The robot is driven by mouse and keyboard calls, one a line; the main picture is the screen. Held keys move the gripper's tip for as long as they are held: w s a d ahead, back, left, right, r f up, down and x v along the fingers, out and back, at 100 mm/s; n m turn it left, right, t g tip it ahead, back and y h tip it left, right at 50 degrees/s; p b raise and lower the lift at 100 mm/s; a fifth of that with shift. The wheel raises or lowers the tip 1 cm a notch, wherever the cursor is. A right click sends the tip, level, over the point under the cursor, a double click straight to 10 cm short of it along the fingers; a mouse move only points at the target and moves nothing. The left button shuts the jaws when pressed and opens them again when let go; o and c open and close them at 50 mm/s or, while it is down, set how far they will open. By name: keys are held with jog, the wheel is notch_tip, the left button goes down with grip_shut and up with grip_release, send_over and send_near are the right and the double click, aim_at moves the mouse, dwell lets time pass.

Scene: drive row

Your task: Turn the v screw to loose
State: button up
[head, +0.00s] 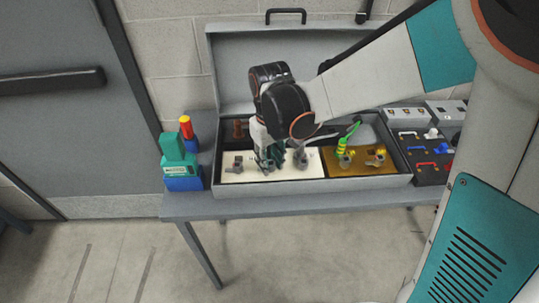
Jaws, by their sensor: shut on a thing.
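My gripper (269,165) points down into the open grey case, over the white panel (232,177). It is shut on a small fitting at the middle of that panel, seemingly the v screw. The fingers and wrist hide most of that fitting, so its shape and turn cannot be made out. A small dark fitting (238,163) stands on the panel left of my gripper. A grey metal fitting (301,159) stands just right of it, apart from the fingers as far as I can see.
A brown panel (340,170) with yellow and green fittings fills the case's right half. The raised lid (232,75) stands behind my wrist. A green and blue device (179,165) stands left of the case. Another tray (428,178) with coloured handles lies right.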

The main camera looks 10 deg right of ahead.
jog(key=shift+d+m, duration=0.1)
jog(key=shift+m, duration=1.2)
jog(key=o, duration=1)
